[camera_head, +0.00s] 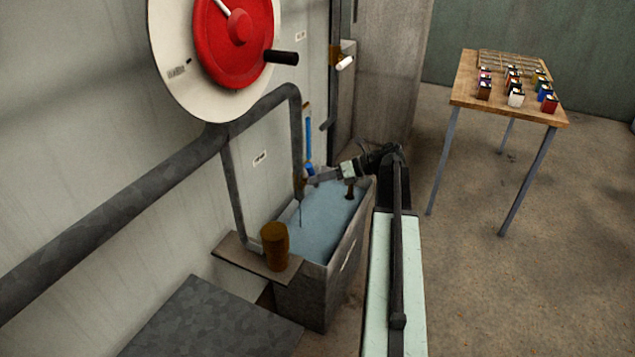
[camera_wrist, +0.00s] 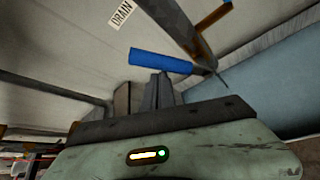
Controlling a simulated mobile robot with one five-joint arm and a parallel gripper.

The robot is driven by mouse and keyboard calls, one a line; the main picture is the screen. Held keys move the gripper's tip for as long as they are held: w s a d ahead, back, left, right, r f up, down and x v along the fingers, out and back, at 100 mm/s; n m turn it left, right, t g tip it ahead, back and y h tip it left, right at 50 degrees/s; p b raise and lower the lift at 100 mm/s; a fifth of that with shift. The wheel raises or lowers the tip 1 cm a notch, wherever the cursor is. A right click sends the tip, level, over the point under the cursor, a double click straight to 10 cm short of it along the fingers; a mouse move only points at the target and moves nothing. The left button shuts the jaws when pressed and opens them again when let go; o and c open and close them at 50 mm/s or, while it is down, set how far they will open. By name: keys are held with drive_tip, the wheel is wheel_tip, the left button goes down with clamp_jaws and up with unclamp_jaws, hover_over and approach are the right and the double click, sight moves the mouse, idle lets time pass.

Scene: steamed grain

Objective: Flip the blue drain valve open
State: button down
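The blue drain valve handle (camera_wrist: 160,62) lies almost level in the wrist view, just beyond my fingertips. Its right end meets a dark pipe, and a "DRAIN" label (camera_wrist: 121,14) is on the wall above its left end. In the head view a small blue piece (camera_head: 309,168), apparently this handle, shows low on the pipe above the tank. My gripper (camera_wrist: 158,78) looks shut, its dark fingers close together with nothing seen between them. The fingertips are right by the handle; I cannot tell whether they touch it. In the head view my gripper (camera_head: 318,179) reaches left over the tank.
A water-filled tank (camera_head: 345,262) stands below my gripper. A brown cup-like container (camera_head: 274,246) sits on a ledge at its near left. A red wheel (camera_head: 235,45) and thick pipes (camera_head: 120,195) line the wall. A table (camera_head: 462,90) with small coloured boxes stands right; the floor between is open.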

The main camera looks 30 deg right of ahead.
drive_tip(key=shift+w+d+r+p, duration=0.35)
drive_tip(key=shift+w+d+r, duration=0.2)
drive_tip(key=shift+w+d, duration=0.1)
drive_tip(key=shift+w+d+r, duration=0.15)
drive_tip(key=shift+w+d, duration=0.15)
drive_tip(key=shift+d, duration=0.2)
drive_tip(key=shift+w+d+r, duration=0.15)
drive_tip(key=shift+w+d, duration=0.1)
drive_tip(key=shift+d, duration=0.2)
drive_tip(key=shift+d+p, duration=0.15)
drive_tip(key=shift+p, duration=0.15)
drive_tip(key=s+a, duration=0.3)
drive_tip(key=s, duration=0.1)
drive_tip(key=s+d, duration=0.4)
drive_tip(key=d, duration=0.4)
drive_tip(key=shift+f, duration=0.1)
